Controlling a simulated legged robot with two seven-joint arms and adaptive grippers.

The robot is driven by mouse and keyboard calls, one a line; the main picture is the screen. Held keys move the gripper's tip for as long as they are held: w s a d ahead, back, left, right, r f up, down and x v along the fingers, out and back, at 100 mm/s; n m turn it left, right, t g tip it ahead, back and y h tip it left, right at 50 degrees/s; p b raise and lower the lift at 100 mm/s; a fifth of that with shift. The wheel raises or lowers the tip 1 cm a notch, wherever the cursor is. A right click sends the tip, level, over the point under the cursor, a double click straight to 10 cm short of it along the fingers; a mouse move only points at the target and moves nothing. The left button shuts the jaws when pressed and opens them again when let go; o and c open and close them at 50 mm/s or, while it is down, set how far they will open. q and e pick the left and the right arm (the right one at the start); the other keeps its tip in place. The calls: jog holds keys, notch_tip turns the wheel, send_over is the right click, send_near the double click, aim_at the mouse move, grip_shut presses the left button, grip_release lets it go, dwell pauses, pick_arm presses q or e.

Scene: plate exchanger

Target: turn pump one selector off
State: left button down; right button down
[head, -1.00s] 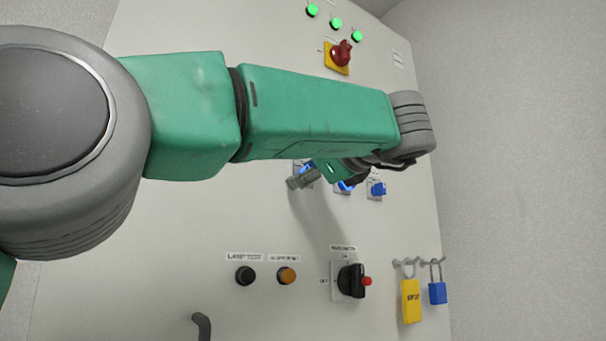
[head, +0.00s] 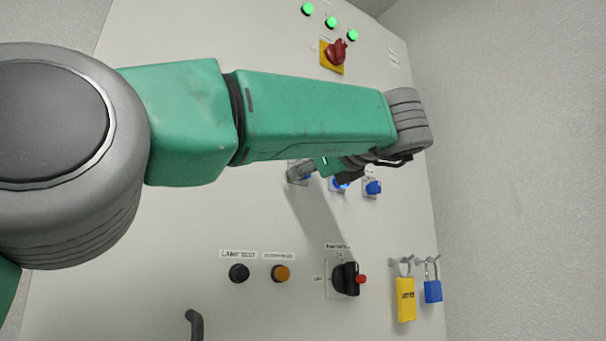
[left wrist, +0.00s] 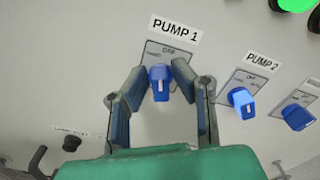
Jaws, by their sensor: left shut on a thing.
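The pump 1 selector (left wrist: 159,83) is a blue knob under the "PUMP 1" label (left wrist: 175,30) in the left wrist view, on a plate with "OFF" printed at its top. My left gripper (left wrist: 160,80) has its two fingers on either side of this knob and is shut on it. In the head view my left gripper (head: 318,172) is at the panel, at the leftmost of the row of blue selectors. The arm and fingers hide most of that knob there. My right gripper is in neither view.
The pump 2 selector (left wrist: 240,98) and another blue selector (left wrist: 297,116) sit close on the right. A red rotary switch (head: 334,53) is above, a black main switch (head: 345,279) below. A yellow tag (head: 405,298) and a blue padlock (head: 432,290) hang lower right.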

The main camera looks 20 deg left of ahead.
pick_arm(q)
jog(key=m, duration=0.5)
jog(key=shift+w+d+f+m, duration=0.2)
jog(key=shift+f+m, duration=0.1)
jog(key=shift+m, duration=0.1)
dwell(0.4)
jog(key=c, duration=1.5)
grip_release()
jog(key=shift+c, duration=0.2)
jog(key=shift+s+d+r, duration=0.1)
jog(key=shift+d+r, duration=0.1)
jog(key=shift+d, duration=0.05)
jog(key=v, duration=1.2)
jog(key=shift+f, duration=0.15)
jog(key=shift+a, duration=0.2)
